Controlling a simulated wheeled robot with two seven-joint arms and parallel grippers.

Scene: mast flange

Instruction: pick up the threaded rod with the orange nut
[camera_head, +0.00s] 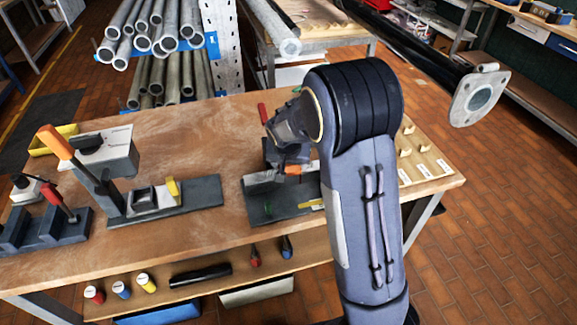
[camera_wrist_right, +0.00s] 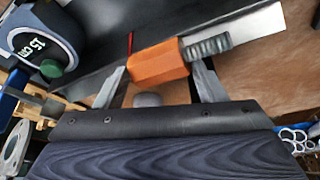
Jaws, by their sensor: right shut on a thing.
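The threaded rod with the orange nut shows in the right wrist view, its orange block-shaped nut (camera_wrist_right: 158,60) between my fingers and its grey threaded part (camera_wrist_right: 208,47) by the right finger. My right gripper (camera_wrist_right: 157,72) is shut on it. In the head view the orange nut (camera_head: 293,169) shows just below my right gripper (camera_head: 288,158), above a dark fixture (camera_head: 285,210) on the workbench. My right arm hides part of that fixture, and most of the rod is hidden in the head view. My left gripper is not in view.
The workbench (camera_head: 215,110) holds an orange-handled clamp fixture (camera_head: 180,198) and a red-handled one (camera_head: 50,230) at left. A board with small pieces (camera_head: 425,160) lies right of my arm. A flanged pole (camera_head: 478,95) reaches in at upper right. Pipes (camera_head: 160,40) are racked behind.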

